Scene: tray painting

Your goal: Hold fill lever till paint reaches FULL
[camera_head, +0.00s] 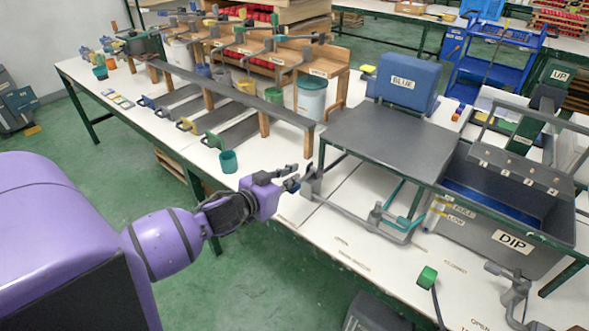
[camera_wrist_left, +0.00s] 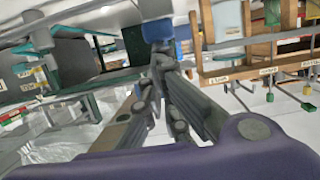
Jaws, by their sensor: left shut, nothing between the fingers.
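My left gripper (camera_head: 296,177) is shut and empty. Its fingertips are at a grey lever (camera_head: 312,183) with a blue end, at the left front corner of the stand under the blue tank marked BLUE (camera_head: 403,80). In the left wrist view the shut fingers (camera_wrist_left: 160,62) point at the blue lever end (camera_wrist_left: 158,29); I cannot tell whether they touch it. The grey dip tank (camera_head: 480,225) holds blue paint (camera_head: 490,203) low inside. Its level gauge (camera_head: 434,215) stands beside the FULL and LOW labels; the exact level is too small to read. My right gripper is out of view.
A grey valve handle (camera_head: 512,292) and a green-capped piece (camera_head: 427,277) are on the front of the white table (camera_head: 350,225). A hinged rack (camera_head: 520,165) hangs over the tank. Several trays and buckets line the table at the left. The floor in front is mostly open.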

